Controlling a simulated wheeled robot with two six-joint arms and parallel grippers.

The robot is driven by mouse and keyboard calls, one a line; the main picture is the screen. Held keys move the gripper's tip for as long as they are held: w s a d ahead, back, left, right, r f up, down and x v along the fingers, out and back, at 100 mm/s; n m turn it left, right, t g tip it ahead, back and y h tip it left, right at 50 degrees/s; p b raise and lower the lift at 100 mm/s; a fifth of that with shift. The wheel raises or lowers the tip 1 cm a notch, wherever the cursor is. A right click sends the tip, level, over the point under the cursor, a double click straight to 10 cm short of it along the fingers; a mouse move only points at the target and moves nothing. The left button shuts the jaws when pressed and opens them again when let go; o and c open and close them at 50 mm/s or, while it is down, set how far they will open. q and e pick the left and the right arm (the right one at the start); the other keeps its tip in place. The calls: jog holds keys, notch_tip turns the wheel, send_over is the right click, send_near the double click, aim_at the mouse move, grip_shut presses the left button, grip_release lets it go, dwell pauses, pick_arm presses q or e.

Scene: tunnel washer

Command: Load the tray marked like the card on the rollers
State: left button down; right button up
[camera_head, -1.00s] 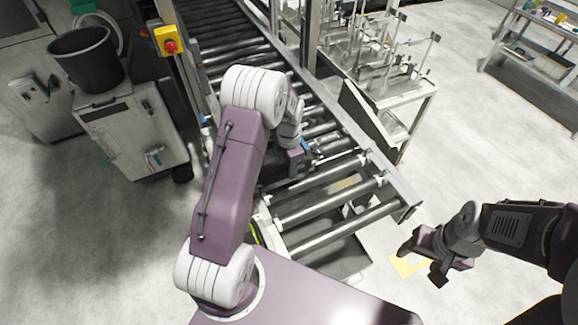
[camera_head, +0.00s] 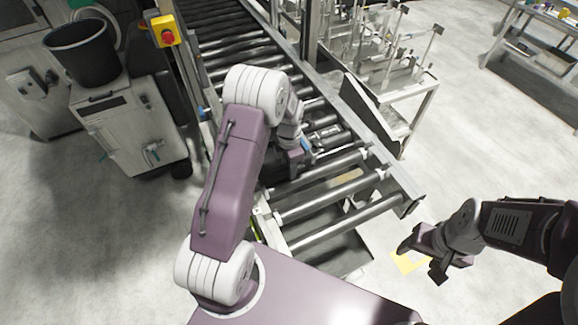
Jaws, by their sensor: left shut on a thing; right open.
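The roller conveyor (camera_head: 333,189) runs from the upper left to an open end at the centre. My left gripper (camera_head: 297,160) is low over the rollers near that end. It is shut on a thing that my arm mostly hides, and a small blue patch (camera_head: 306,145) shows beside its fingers. Dark shapes lie around it on the rollers, too covered to name. I cannot make out a card or any tray marking.
A grey cabinet (camera_head: 125,125) with a dark bin (camera_head: 82,55) on top stands left. A yellow box with a red button (camera_head: 167,31) is on a post beside the conveyor. A metal rack (camera_head: 412,98) stands close right of the conveyor. Floor at the right is clear.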

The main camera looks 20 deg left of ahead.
pick_arm(q)
jog(key=c, duration=0.8)
grip_release()
jog(key=shift+o, duration=0.2)
notch_tip(320, 180, up, 9)
jog(key=b, duration=0.1)
jog(key=shift+b, duration=0.4)
